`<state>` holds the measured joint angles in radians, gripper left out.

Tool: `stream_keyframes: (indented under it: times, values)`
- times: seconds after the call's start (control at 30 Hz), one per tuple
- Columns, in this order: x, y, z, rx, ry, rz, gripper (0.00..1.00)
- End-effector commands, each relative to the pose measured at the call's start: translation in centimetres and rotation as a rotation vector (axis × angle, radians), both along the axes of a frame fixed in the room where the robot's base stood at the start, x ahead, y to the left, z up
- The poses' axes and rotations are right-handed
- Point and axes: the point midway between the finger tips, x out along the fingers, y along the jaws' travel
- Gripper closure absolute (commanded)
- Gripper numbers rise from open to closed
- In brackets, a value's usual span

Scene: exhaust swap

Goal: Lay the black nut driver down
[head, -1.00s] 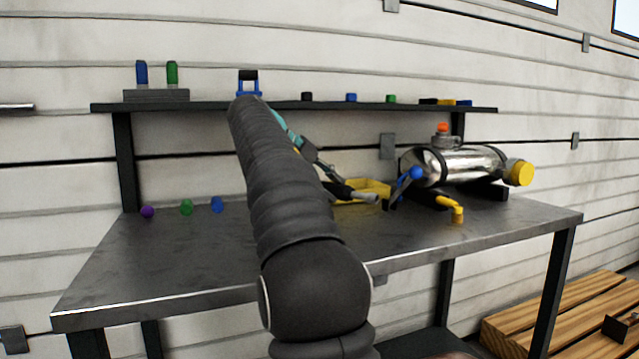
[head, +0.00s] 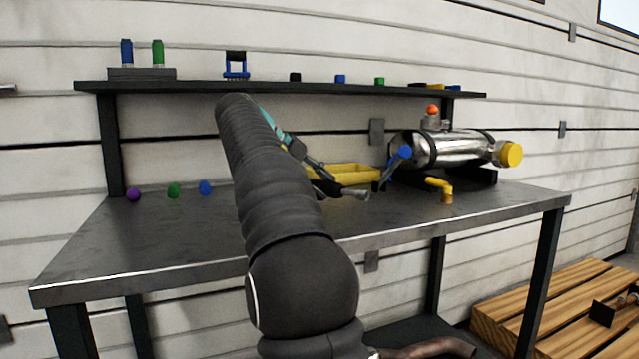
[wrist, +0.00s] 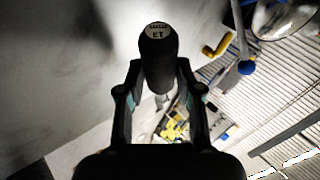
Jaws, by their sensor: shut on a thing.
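The black nut driver (wrist: 157,62) is held between my gripper's two fingers; its round end cap with pale lettering faces the wrist camera. In the head view the driver (head: 327,188) shows as a black handle with a grey metal end to the right, just in front of the yellow tray. My gripper (head: 318,172) is shut on it, over the workbench (head: 420,215). My arm hides part of the gripper. I cannot tell whether the driver touches the bench top.
A yellow tray (head: 350,175) lies behind the driver. A silver exhaust canister (head: 460,147) with a yellow cap, a blue-ended lever (head: 403,153) and a yellow elbow pipe (head: 440,186) are to the right. Purple, green and blue balls sit left. The bench's front left is clear.

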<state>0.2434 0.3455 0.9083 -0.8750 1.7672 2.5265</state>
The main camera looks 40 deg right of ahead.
Motion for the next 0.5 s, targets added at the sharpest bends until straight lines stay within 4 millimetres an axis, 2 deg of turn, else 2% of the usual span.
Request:
stream_keyframes:
  times: [0.03, 0.13, 0.5]
  values:
    - [-0.03, -0.01, -0.84, -0.001, -0.001, 0.0, 1.0]
    - [-0.03, 0.0, -1.33, -0.001, -0.001, 0.0, 1.0]
    - [-0.03, -0.01, -1.44, -0.001, -0.001, 0.0, 1.0]
